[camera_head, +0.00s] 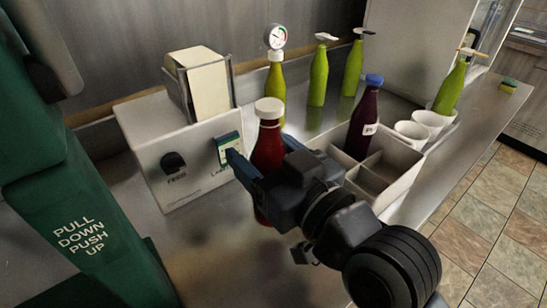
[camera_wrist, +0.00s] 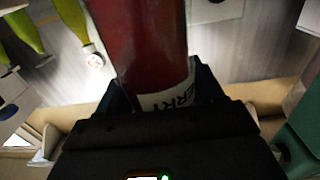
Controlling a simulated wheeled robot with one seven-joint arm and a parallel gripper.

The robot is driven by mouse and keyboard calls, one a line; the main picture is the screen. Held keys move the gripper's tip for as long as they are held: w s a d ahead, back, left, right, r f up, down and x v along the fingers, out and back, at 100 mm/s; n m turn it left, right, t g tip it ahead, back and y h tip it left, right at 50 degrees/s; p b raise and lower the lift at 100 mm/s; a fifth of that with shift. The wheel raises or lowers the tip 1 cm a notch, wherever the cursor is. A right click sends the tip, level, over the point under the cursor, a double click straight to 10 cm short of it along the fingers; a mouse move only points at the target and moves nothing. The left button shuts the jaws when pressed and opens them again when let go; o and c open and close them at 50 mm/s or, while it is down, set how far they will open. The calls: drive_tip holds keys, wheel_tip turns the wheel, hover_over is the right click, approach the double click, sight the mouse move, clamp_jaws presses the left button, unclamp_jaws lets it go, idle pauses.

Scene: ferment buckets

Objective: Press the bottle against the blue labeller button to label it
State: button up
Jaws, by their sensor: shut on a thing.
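A red bottle (camera_head: 267,146) with a white cap stands upright in my gripper (camera_head: 264,165), which is shut on it. The wrist view shows the red bottle (camera_wrist: 145,45) between the jaws, with a white label (camera_wrist: 167,98) on its side reading "...ERRY". The labeller (camera_head: 180,140) is a white box just left of the bottle. I cannot tell whether bottle or jaw touches the button.
A divided crate (camera_head: 408,172) at right holds a dark, blue-capped bottle (camera_head: 364,118). White cups (camera_head: 411,131) stand beside it. Several green bottles (camera_head: 318,77) stand behind, one with a gauge (camera_head: 275,36). A green lever housing (camera_head: 85,215) is at left. A sponge (camera_head: 508,86) lies far right.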

sight(281, 149)
drive_tip(key=x, duration=0.7)
drive_tip(key=shift+w+a, duration=0.3)
drive_tip(key=shift+x, duration=0.8)
idle(0.4)
drive_tip(key=shift+s+d+r, duration=0.1)
drive_tip(key=shift+r, duration=0.1)
idle(0.3)
drive_tip(key=shift+v, duration=2.35)
drive_tip(key=shift+f, duration=0.1)
drive_tip(key=shift+s+d+r+p, duration=0.45)
drive_tip(key=shift+s+d, duration=0.3)
drive_tip(key=shift+s, duration=0.35)
drive_tip(key=shift+s+d+r+p, duration=0.25)
drive_tip(key=shift+s+d+r, duration=0.3)
drive_tip(key=shift+s+d, duration=0.4)
drive_tip(key=shift+s+d+r+p, duration=0.35)
drive_tip(key=shift+s+d+r, duration=0.2)
drive_tip(key=shift+s, duration=0.75)
drive_tip(key=shift+w+d, duration=0.1)
